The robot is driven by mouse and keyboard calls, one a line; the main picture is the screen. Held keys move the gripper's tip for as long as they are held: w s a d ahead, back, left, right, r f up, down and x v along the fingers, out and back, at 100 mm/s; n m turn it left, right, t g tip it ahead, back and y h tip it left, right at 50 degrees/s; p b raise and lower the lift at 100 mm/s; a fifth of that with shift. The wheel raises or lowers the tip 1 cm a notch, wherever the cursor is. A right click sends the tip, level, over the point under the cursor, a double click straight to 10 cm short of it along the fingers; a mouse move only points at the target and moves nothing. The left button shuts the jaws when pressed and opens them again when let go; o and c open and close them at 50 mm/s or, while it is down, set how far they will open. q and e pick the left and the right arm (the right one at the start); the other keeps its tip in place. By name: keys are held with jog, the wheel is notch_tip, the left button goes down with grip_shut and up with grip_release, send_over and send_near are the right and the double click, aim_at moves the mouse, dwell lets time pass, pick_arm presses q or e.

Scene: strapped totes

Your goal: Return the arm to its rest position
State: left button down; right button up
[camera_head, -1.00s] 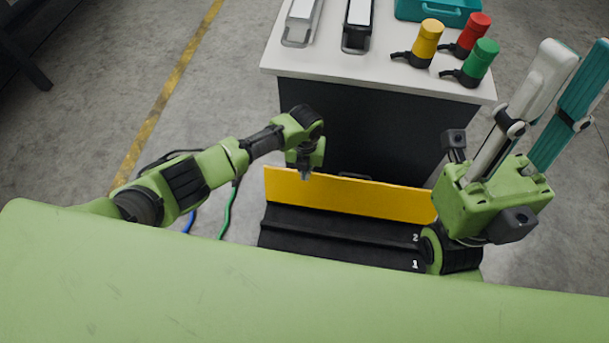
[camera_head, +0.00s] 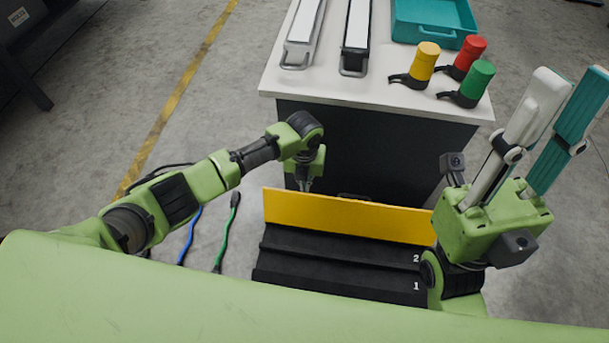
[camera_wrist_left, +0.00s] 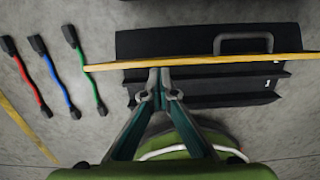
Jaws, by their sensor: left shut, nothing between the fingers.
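My left arm (camera_head: 172,200) reaches in from the left with its elbow bent, and its green wrist (camera_head: 300,130) hangs over the gap before the table. My left gripper (camera_head: 304,187) points down near the top edge of a yellow panel. In the left wrist view its two fingertips (camera_wrist_left: 160,72) are together with nothing between them, in front of the yellow edge. My right gripper (camera_head: 572,85) points up at the right, its light and teal fingers apart and empty.
A yellow panel (camera_head: 350,218) stands behind a black stepped tray (camera_head: 340,268) marked 1 and 2. The white table (camera_head: 375,90) holds two strapped long items, yellow, red and green cylinders, and a teal tote (camera_head: 436,30). Red, blue and green cables (camera_wrist_left: 98,95) lie on the floor at left.

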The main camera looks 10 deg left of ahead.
pick_arm(q)
notch_tip(320, 180, up, 8)
jog(key=s, duration=0.1)
jog(key=shift+s, duration=0.25)
